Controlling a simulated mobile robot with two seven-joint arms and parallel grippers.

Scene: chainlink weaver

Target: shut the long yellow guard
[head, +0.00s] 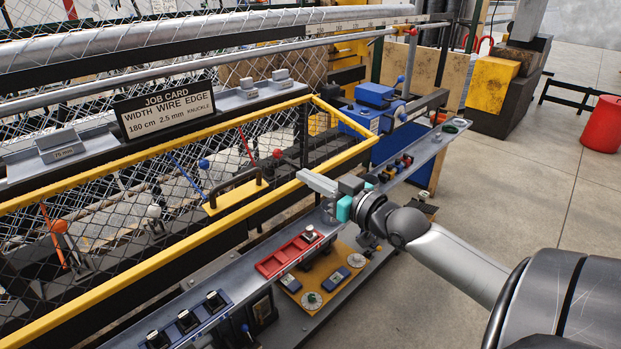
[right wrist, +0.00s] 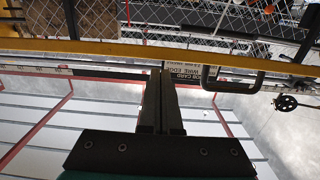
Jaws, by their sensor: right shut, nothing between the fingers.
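The long yellow guard is a yellow frame (head: 205,235) with wire mesh, running from the left edge to the middle of the head view. Its black handle (head: 238,187) sits on a yellow plate near the lower rail. My right gripper (head: 304,175) is shut and empty, just right of the handle by the guard's lower rail. In the right wrist view, the shut fingers (right wrist: 161,75) point at the yellow rail (right wrist: 120,47), with the black handle (right wrist: 258,78) to their right. I cannot tell whether they touch the rail. My left gripper is out of view.
A job card sign (head: 166,107) stands on the grey ledge behind the guard. Below the guard is a shelf with a red tray (head: 290,254) and black switches. Levers with coloured knobs show through the mesh. Open floor lies right, with a red bin (head: 603,125).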

